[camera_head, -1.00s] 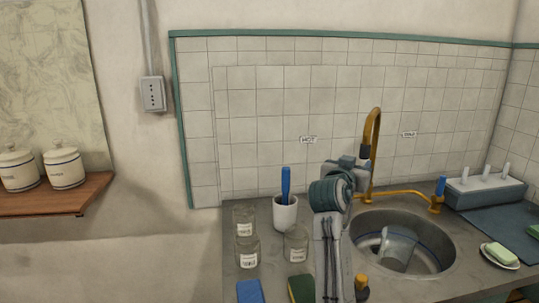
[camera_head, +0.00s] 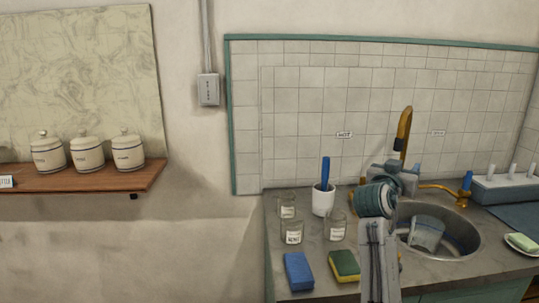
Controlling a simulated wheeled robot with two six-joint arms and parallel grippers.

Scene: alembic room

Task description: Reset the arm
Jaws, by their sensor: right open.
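My right arm rises from the bottom of the head view, in front of the counter's edge and the left side of the sink. My right gripper (camera_head: 402,176) is at its far end, near the gold faucet (camera_head: 404,135), and is open. The arm's wrist partly hides its fingers, and I see nothing held in them. My left gripper is out of view.
A white cup with a blue-handled tool (camera_head: 323,202) and glass jars (camera_head: 292,234) stand left of my arm. A blue sponge (camera_head: 298,271) and a green-yellow sponge (camera_head: 344,266) lie in front. A clear vessel (camera_head: 428,234) is in the sink (camera_head: 468,250). A shelf (camera_head: 140,180) holds canisters.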

